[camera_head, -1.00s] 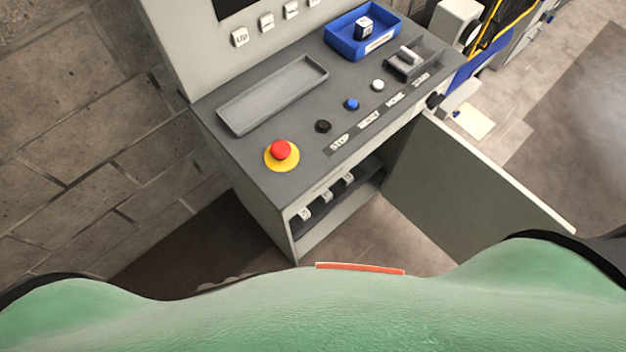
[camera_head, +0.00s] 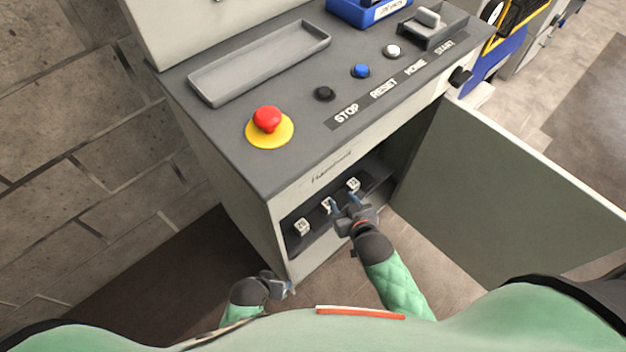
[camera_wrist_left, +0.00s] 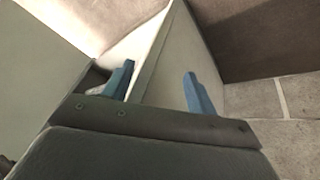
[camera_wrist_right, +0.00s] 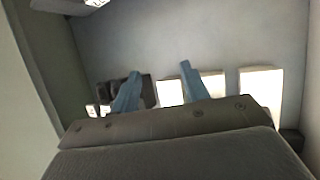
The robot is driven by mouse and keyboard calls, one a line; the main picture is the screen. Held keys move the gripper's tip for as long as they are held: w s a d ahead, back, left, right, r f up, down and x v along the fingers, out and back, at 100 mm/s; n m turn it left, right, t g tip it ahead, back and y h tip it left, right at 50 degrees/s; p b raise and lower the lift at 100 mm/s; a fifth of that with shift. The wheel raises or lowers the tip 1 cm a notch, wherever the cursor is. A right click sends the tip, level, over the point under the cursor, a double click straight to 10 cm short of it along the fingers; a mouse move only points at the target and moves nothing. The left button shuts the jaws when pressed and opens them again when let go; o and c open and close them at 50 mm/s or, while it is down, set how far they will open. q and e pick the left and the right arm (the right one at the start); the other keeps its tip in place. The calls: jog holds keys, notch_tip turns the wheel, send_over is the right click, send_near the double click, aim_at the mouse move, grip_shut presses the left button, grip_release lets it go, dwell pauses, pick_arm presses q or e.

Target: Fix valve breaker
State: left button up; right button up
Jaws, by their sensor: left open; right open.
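Three small breakers with white labelled faces stand in a row inside the open cabinet: a left one (camera_head: 302,227), a middle one (camera_head: 327,205) and a right one (camera_head: 353,184). Their labels are too small to read surely, so I cannot tell which is the valve breaker. My right gripper (camera_head: 343,204) is open at the cabinet mouth, its fingertips close to the middle and right breakers. In the right wrist view its blue fingers (camera_wrist_right: 157,85) point at a dark switch block (camera_wrist_right: 138,90) beside white blocks (camera_wrist_right: 262,90); contact is unclear. My left gripper (camera_head: 290,287) is open and empty, low outside the cabinet.
The cabinet door (camera_head: 510,190) stands open to the right. Above is the console top with a red emergency button (camera_head: 268,119), a black button (camera_head: 324,93), a blue button (camera_head: 361,71), an empty grey tray (camera_head: 260,62) and a blue bin (camera_head: 370,14). Floor is free at left.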

jog(key=shift+w+a+r+n+t+y+b, duration=0.5)
jog(key=shift+w+a+r+n+t+y, duration=0.3)
jog(key=shift+a+r+y, duration=0.65)
jog(key=shift+w+a+r+n+t+y+b, duration=0.55)
jog(key=shift+w+a+r+t+y, duration=0.6)
jog(key=shift+y, duration=0.75)
jog(key=shift+w+a+r+n+t+y+b, duration=0.4)
jog(key=shift+w+a+r+n+t+y, duration=0.35)
jog(key=shift+a+y, duration=0.85)
pick_arm(q)
notch_tip(320, 180, down, 8)
jog(key=d+t+h, duration=0.1)
jog(key=d+t, duration=0.1)
jog(key=d, duration=0.1)
jog(key=shift+w, duration=0.45)
pick_arm(e)
jog(key=shift+d+r, duration=0.1)
pick_arm(q)
jog(key=shift+r, duration=0.1)
pick_arm(e)
jog(key=c, duration=1)
